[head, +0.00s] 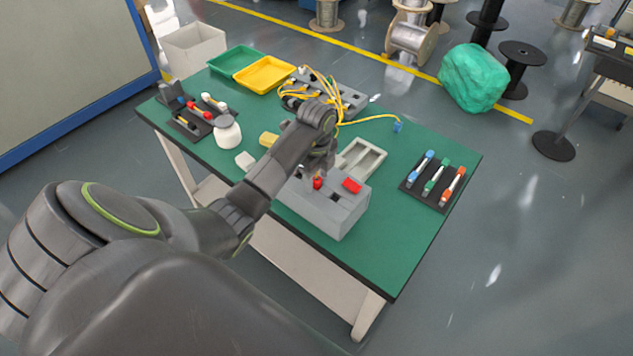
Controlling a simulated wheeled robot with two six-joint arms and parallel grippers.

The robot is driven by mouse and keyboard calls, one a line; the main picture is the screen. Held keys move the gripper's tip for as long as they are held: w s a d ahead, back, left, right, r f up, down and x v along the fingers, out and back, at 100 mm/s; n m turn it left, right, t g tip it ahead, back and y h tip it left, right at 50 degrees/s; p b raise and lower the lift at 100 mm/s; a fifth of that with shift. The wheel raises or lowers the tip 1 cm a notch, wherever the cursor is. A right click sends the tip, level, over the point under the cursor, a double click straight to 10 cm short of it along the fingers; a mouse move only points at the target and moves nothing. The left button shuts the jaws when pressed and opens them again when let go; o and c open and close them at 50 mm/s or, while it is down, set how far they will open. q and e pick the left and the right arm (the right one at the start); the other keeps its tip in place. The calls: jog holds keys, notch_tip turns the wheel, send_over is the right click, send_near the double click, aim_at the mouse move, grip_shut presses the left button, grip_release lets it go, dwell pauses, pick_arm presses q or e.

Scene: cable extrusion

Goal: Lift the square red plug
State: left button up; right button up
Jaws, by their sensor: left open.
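A square red plug (352,186) sits on the top of the grey box (340,217), at its right side. A smaller, rounder red plug (317,183) stands on the same box to the left of it. My left gripper (318,166) is over the back left of the box, pointing down, close behind the round red plug and left of the square one. It is open; its fingertips are small and partly hidden by the arm, and I cannot tell whether they touch anything. My right gripper is not in view.
The box stands near the front edge of the green table (420,225). Behind it is a light grey tray (361,159). A dark rack (431,184) of coloured tools is on the right. Yellow cables (330,85), a white jar (227,132) and yellow and green trays (264,71) stand further back.

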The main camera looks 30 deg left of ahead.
pick_arm(q)
grip_shut()
jog(key=shift+r, duration=0.1)
